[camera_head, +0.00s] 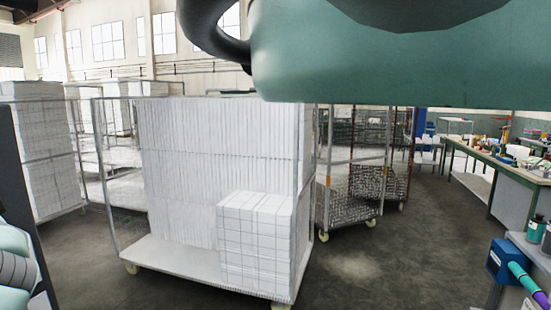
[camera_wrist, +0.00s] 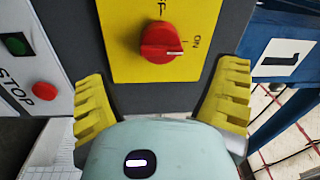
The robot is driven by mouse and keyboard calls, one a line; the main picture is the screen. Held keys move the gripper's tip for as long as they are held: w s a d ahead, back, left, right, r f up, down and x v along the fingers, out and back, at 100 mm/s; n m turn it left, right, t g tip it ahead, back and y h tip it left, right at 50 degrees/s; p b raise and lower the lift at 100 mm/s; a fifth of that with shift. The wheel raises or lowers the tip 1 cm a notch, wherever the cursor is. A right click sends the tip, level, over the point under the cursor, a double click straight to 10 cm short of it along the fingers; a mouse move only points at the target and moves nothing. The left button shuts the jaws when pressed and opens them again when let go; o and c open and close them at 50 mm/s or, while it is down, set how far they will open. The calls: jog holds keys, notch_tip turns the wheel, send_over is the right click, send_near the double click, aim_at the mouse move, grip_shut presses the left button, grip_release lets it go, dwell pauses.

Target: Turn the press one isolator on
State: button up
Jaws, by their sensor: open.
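The press one isolator shows in the wrist view as a red rotary knob (camera_wrist: 160,42) on a yellow plate (camera_wrist: 125,65), set in a dark grey housing (camera_wrist: 75,25). The knob's white mark points right, near the right-hand label. That label reads sideways, perhaps "ON"; a second label above the knob is cut off by the frame edge. My gripper (camera_wrist: 162,70) is open, its yellow fingers spread either side of the plate's lower part. The knob lies ahead between them, with no contact visible. The isolator is not recognisable in the head view.
Left of the housing is a STOP panel with a green button (camera_wrist: 17,43) and a red button (camera_wrist: 44,91). A blue frame (camera_wrist: 270,30) with a numbered white sign (camera_wrist: 283,58) stands right. The head view shows loaded trolleys (camera_head: 180,255), workbenches (camera_head: 510,170) and open floor.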

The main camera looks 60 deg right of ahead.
jog(key=shift+s+f, duration=0.1)
jog(key=shift+s, duration=0.45)
